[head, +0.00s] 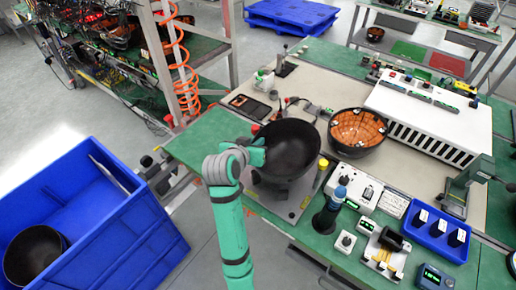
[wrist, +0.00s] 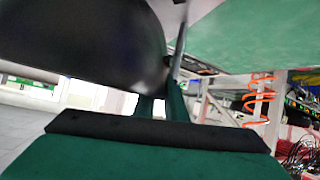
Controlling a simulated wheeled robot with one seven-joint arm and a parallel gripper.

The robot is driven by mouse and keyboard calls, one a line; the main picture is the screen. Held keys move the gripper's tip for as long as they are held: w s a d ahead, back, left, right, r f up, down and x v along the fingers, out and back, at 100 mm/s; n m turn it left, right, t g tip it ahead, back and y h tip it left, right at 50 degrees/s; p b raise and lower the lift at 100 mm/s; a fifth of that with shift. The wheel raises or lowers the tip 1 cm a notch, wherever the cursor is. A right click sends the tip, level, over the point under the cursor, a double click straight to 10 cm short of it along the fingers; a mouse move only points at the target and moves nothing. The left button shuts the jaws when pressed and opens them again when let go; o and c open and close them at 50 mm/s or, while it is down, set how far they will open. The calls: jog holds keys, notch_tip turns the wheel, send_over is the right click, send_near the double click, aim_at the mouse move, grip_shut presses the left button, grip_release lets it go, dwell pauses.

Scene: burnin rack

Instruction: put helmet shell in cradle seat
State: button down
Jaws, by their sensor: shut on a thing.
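A black helmet shell (head: 288,152), open side up, is at the end of my arm, over the near left part of the workbench. My gripper (head: 259,152) is shut on its left rim. In the wrist view the dark shell (wrist: 85,40) fills the upper left, and my gripper's fingers (wrist: 163,100) meet its edge. A grey base plate (head: 290,208) shows under the shell; it may belong to the cradle seat, which the shell largely hides. I cannot tell whether the shell touches it.
A second shell with an orange lining (head: 358,128) sits just right of the held one. A blue bin (head: 130,225) holding another black shell (head: 34,252) is at lower left.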

jog(key=shift+w+d+f, duration=0.1)
jog(key=shift+w+f, duration=0.05)
jog(key=shift+f, duration=0.05)
jog(key=shift+w+d+f, duration=0.1)
jog(key=shift+w+f, duration=0.1)
jog(key=shift+f, duration=0.75)
jog(key=shift+w+d+f, duration=0.1)
jog(key=shift+w+f, duration=0.05)
jog(key=shift+f, duration=0.8)
jog(key=c, duration=1.8)
grip_release()
jog(key=shift+f, duration=0.1)
jog(key=v, duration=1.2)
jog(key=shift+a, duration=0.1)
